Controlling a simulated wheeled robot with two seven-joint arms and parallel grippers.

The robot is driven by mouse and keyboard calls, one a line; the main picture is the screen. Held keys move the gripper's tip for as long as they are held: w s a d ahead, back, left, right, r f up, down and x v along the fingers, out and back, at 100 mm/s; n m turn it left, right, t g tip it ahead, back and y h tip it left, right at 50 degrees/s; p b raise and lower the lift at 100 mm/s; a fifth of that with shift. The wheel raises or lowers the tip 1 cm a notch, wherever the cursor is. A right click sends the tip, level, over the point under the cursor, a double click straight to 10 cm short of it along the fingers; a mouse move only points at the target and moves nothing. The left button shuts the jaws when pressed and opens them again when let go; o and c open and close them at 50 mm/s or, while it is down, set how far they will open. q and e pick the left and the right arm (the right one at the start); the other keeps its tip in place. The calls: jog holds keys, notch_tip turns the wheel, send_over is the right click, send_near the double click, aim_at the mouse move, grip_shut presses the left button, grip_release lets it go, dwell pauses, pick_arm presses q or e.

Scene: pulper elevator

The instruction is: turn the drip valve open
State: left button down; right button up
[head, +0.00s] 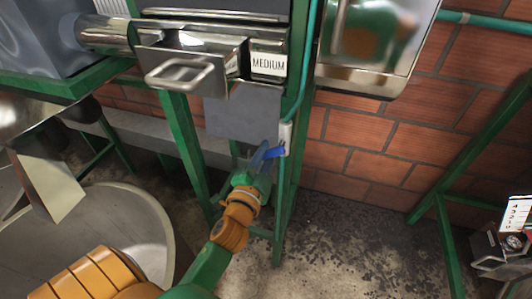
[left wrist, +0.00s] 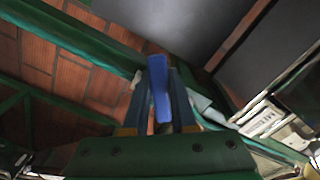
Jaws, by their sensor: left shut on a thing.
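The drip valve has a blue lever handle (head: 274,152) on a grey body (head: 285,136), set in a thin green pipe in front of the brick wall. My left gripper (head: 264,160) reaches up to it from below and is shut on the blue handle. In the left wrist view the blue handle (left wrist: 160,90) stands between the two fingers (left wrist: 162,102). The grey valve body partly shows behind the fingers. My right gripper is not in view.
A metal drawer with a loop handle (head: 180,72) and a "MEDIUM" label (head: 268,64) sits above. Green frame legs (head: 184,150) stand beside the valve. A round pale basin (head: 135,225) is at lower left. A scale (head: 505,245) is at far right.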

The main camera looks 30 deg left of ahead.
pick_arm(q)
jog(key=shift+f, duration=0.2)
jog(key=c, duration=0.7)
grip_release()
jog(key=shift+s+r, duration=0.1)
jog(key=shift+r, duration=0.1)
